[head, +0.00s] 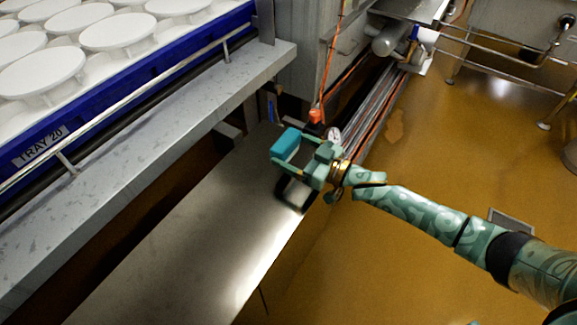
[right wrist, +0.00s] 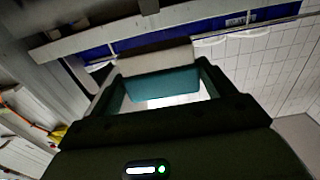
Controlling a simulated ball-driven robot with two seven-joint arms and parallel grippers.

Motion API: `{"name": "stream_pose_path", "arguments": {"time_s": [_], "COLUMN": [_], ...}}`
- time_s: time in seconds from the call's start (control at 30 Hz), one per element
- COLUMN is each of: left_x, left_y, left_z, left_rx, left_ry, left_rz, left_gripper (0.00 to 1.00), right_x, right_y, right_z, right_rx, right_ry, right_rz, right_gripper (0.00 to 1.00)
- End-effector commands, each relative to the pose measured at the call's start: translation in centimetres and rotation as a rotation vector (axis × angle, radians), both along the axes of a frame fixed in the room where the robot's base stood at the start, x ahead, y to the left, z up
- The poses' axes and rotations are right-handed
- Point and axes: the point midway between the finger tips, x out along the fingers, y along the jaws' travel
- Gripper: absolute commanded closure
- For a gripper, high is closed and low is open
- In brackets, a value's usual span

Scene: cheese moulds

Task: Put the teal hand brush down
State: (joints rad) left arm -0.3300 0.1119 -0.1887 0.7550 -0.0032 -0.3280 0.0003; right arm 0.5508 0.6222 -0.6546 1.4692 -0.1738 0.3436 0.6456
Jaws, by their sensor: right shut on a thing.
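The teal hand brush (head: 287,144) is in my right gripper (head: 297,153), seen in the head view as a bright teal block at the fingertips. The gripper is shut on it. Brush and gripper are over the far part of a bare steel bench (head: 190,235); whether the brush touches the bench I cannot tell. In the right wrist view a teal face of the brush (right wrist: 162,86) shows between the fingers. Most of the brush is hidden by the gripper. My left gripper is not in view.
A blue tray (head: 115,113) labelled TRAY 20, with several white round moulds (head: 117,32), stands at upper left behind a rail and grey ledge (head: 150,125). An orange-red pendant (head: 316,115) hangs on a cord just beyond the gripper. The near bench is clear.

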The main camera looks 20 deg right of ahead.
Motion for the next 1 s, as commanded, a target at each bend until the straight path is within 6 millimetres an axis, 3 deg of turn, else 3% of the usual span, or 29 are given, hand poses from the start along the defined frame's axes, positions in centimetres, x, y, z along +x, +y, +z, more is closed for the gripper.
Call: {"name": "stream_pose_path", "arguments": {"time_s": [0.17, 0.3, 0.37, 0.8, 0.83, 0.87, 1.0], "left_x": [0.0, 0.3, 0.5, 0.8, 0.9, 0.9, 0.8], "left_y": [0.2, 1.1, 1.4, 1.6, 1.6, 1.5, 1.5], "left_z": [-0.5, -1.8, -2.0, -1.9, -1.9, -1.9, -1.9], "left_rx": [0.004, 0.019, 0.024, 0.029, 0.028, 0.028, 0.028], "left_ry": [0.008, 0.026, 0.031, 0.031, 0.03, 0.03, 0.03], "left_rz": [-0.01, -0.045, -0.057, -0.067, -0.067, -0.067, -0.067], "left_gripper": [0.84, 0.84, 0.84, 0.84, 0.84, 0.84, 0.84], "right_x": [-0.3, -0.5, -0.5, -0.4, -0.4, -0.4, -0.4], "right_y": [0.9, 1.1, 1.2, 1.1, 1.1, 1.1, 1.1], "right_z": [-1.2, -4.2, -4.7, -4.7, -4.7, -4.6, -4.6], "right_rx": [0.003, 0.001, 0.001, 0.001, 0.0, 0.0, 0.0], "right_ry": [0.001, 0.007, 0.006, -0.001, -0.002, -0.002, -0.002], "right_rz": [0.001, 0.0, 0.0, 0.0, 0.0, 0.0, 0.0], "right_gripper": [0.37, 0.37, 0.37, 0.37, 0.1, 0.02, 0.0]}}
